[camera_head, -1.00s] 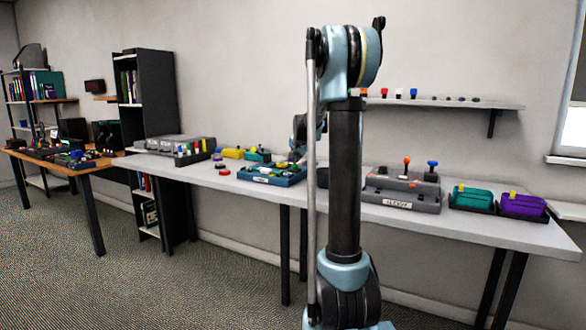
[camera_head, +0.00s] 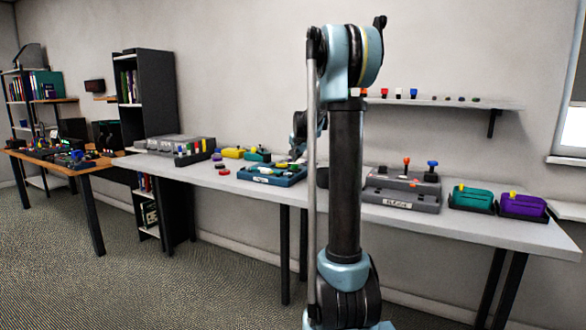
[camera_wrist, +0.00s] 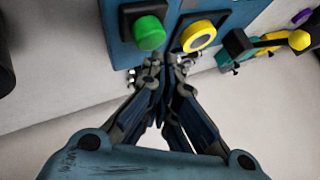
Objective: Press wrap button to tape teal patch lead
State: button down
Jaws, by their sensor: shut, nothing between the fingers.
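A blue wrapping station (camera_head: 272,175) stands on the white table; its edge also fills the top of the wrist view (camera_wrist: 120,40). It carries a round green button (camera_wrist: 150,33) on a dark base and a yellow ring (camera_wrist: 198,37) with a pale centre. My gripper (camera_wrist: 171,62) is shut and empty, its fingertips by the station's near edge, just below and between button and ring. Contact cannot be told. A teal piece with a yellow end (camera_wrist: 268,42) lies at the station's right side; whether it is the teal patch lead is unclear. My arm hides part of the table in the head view.
A grey fixture (camera_head: 402,190) with orange and blue knobs stands right of my arm. Teal (camera_head: 472,197) and purple (camera_head: 523,205) bins sit further right. A red button (camera_head: 224,171) lies left of the station. A shelf (camera_head: 445,102) hangs above.

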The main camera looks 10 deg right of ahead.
jog(key=shift+r, duration=0.3)
jog(key=shift+r, duration=3)
jog(key=shift+s, duration=0.1)
jog(key=s+a+f+n+g, duration=0.15)
jog(key=s+f, duration=0.25)
jog(key=s, duration=1.1)
jog(key=s+f+n+g, duration=0.25)
jog(key=s+f, duration=0.25)
jog(key=s, duration=1)
jog(key=s+f+n+g, duration=0.1)
jog(key=s+f+n, duration=0.1)
jog(key=s+f, duration=0.7)
jog(key=s+f+n+g, duration=0.2)
jog(key=s+f, duration=0.6)
jog(key=s, duration=0.9)
jog(key=shift+f+n, duration=0.35)
jog(key=shift+n, duration=0.25)
jog(key=shift+s, duration=0.1)
